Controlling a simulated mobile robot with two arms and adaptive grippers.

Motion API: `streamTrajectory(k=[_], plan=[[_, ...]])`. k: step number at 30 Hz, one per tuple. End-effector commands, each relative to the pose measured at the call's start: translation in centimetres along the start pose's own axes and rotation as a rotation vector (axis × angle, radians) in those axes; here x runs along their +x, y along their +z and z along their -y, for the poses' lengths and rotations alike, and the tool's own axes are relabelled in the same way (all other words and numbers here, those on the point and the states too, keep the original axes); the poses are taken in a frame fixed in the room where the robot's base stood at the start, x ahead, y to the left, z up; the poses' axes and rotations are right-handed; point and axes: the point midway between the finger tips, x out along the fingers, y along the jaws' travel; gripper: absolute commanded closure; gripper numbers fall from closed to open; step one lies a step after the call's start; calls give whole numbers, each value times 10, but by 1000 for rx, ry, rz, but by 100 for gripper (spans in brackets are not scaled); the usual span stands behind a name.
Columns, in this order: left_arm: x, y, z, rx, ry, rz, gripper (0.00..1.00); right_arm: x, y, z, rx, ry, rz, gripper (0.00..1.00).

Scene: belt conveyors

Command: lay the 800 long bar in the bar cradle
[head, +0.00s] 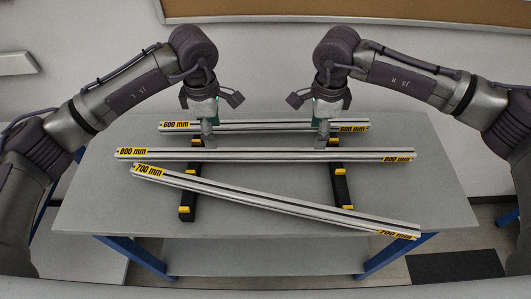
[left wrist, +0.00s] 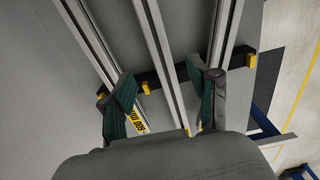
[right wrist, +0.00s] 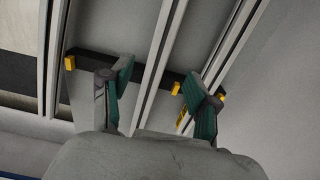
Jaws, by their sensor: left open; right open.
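The 800 bar (head: 265,155) is a long silver profile with yellow end labels. It lies left to right between two other bars and crosses the bar cradle, two black rails (head: 188,194) (head: 340,187) with yellow stops. I cannot tell how it rests on them. My left gripper (head: 208,142) is open, its fingers on either side of the 800 bar in the left wrist view (left wrist: 167,90). My right gripper (head: 322,142) is open, its fingers on either side of it in the right wrist view (right wrist: 157,95). Neither shows a grip.
The 600 bar (head: 270,127) lies behind, close to the rear fingers. The 700 bar (head: 275,202) lies in front, slanting towards the front right corner of the grey table (head: 105,205). The table's left and right ends are clear.

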Motion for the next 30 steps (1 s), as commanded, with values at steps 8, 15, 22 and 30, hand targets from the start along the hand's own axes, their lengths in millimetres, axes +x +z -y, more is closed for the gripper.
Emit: streamTrajectory(k=[8,15,22,30], plan=[[54,0,1,-2,-4,-1,40,54,0,0,0,2,0,40],[79,0,0,-1,0,1,40,79,1,0,0,0,1,40],[84,0,0,-1,1,0,40,84,0,0,0,0,1,40],[83,0,0,-1,1,0,58,84,0,0,0,0,1,58]])
